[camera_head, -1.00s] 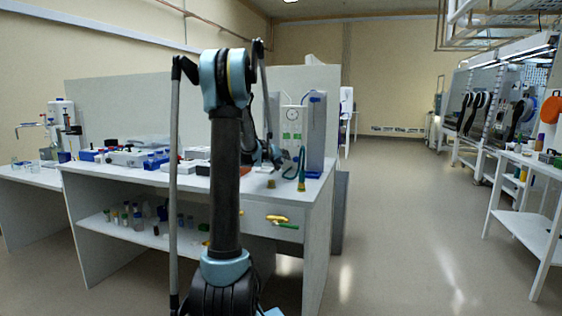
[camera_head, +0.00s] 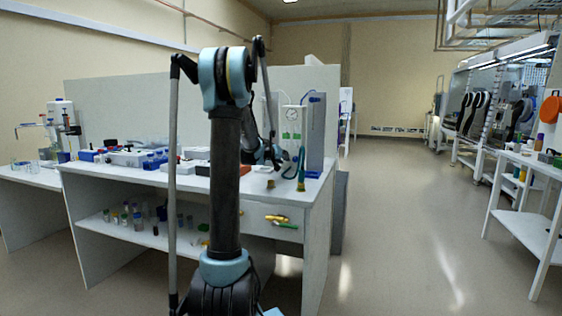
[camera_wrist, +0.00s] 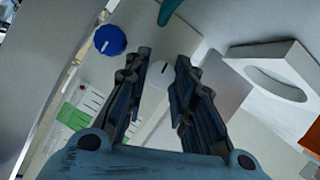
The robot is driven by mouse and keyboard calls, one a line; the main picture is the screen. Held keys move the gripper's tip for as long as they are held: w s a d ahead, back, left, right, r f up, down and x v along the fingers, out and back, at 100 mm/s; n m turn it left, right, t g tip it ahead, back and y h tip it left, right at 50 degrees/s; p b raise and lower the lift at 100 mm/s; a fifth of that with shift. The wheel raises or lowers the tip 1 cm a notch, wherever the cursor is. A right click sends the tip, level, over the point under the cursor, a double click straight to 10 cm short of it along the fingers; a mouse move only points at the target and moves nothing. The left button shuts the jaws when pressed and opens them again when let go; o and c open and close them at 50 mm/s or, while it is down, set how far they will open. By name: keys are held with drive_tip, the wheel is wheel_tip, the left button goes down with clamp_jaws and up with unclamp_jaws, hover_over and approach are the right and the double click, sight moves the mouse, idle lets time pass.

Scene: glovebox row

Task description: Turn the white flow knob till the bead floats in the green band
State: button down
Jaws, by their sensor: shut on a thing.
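The white flow knob (camera_wrist: 160,74), with a dark pointer line, shows between the two fingers of my gripper (camera_wrist: 163,62) in the wrist view. The gripper is shut on it, and the fingers hide its sides. Green markings (camera_wrist: 74,117) on a white panel lie left of the fingers in the wrist view. In the head view small green marks (camera_head: 291,135) show below a round dial (camera_head: 292,113) on the bench unit. My gripper (camera_head: 277,156) is in front of that unit, partly hidden by my arm. I cannot make out the bead.
A blue knob (camera_wrist: 110,40) is close to the left finger. A white block with an oval recess (camera_wrist: 275,82) lies to the right. A green hose (camera_head: 301,168) hangs by the unit on the white bench (camera_head: 318,190). The floor right of the bench is clear.

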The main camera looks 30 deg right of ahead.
drive_tip(key=c, duration=1.6)
unclamp_jaws()
drive_tip(key=shift+a, duration=0.1)
drive_tip(key=v, duration=1.2)
drive_tip(key=shift+f, duration=0.15)
